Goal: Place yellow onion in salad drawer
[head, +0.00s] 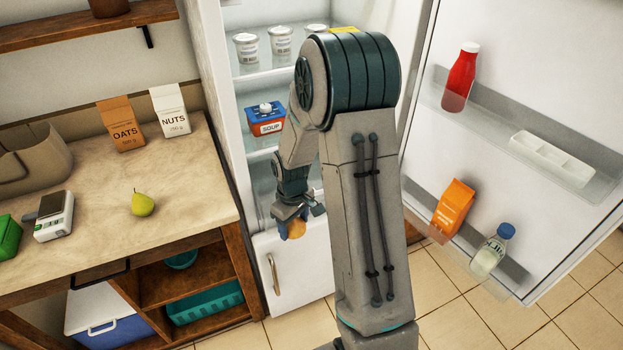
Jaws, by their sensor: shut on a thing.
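The yellow onion (297,229) shows as a small orange-brown round thing at the tip of my arm. My gripper (298,220) points down and is shut on it. It holds the onion at the front of the open fridge (245,130), low down, just above the top edge of the white lower front (290,285) with a metal handle. I cannot make out the salad drawer: my arm covers much of the lower fridge inside.
The fridge door (540,80) stands open at right, its racks holding a red bottle (460,78), an orange carton (453,208) and a milk bottle (492,250). White tubs (246,48) and a soup box (266,120) are on fridge shelves. A counter (90,220) with a pear (142,203) is at left.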

